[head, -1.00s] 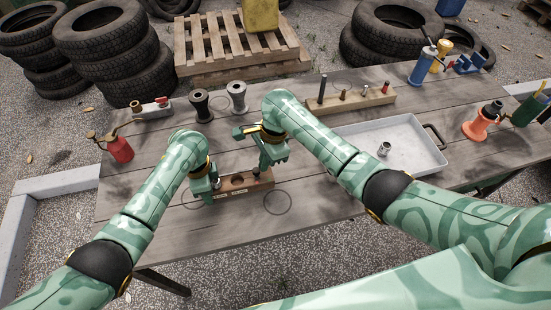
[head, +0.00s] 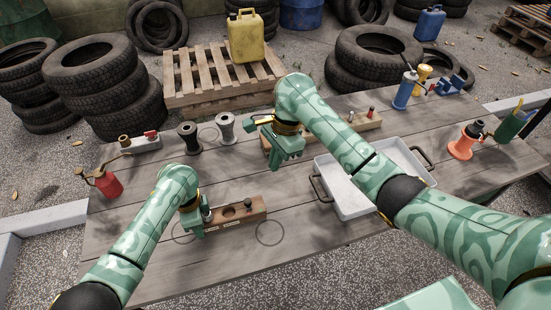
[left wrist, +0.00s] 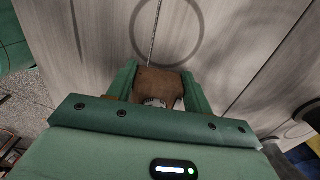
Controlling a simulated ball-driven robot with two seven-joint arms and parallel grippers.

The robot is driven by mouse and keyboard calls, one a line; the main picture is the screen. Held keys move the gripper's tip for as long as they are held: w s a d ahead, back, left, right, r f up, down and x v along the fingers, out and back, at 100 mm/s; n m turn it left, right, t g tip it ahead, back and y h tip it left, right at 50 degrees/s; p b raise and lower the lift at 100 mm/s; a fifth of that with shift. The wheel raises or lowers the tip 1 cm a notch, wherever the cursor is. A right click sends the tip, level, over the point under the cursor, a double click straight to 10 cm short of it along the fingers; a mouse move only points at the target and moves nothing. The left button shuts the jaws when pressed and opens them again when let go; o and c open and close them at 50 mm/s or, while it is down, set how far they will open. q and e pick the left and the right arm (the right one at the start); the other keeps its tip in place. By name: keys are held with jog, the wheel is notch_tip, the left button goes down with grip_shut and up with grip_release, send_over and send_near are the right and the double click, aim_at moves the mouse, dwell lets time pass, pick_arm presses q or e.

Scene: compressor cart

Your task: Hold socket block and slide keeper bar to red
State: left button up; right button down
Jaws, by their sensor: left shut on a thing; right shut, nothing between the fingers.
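The socket block (head: 259,211), a brown wooden block with a round dark socket and pale labels on its front, lies on the table. My left gripper (head: 198,223) is shut on its left end. In the left wrist view, the block's brown end (left wrist: 158,82) sits between the two green fingers. A dark peg with a reddish part (head: 248,204) stands at the block's right end. My right gripper (head: 280,160) is shut and empty, above and behind the block, apart from it. I cannot make out a separate keeper bar for certain; the left gripper hides part of the block.
A white tray (head: 352,206) with dark handles is to the right. A wooden peg rack (head: 362,124) is partly behind my right arm. Two spools (head: 226,130), a red oil can (head: 107,184) and a grey fitting with a red end (head: 143,143) stand behind and left. The front right tabletop is clear.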

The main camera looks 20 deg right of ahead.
dwell(0.4)
pick_arm(q)
jog(key=o, duration=1.2)
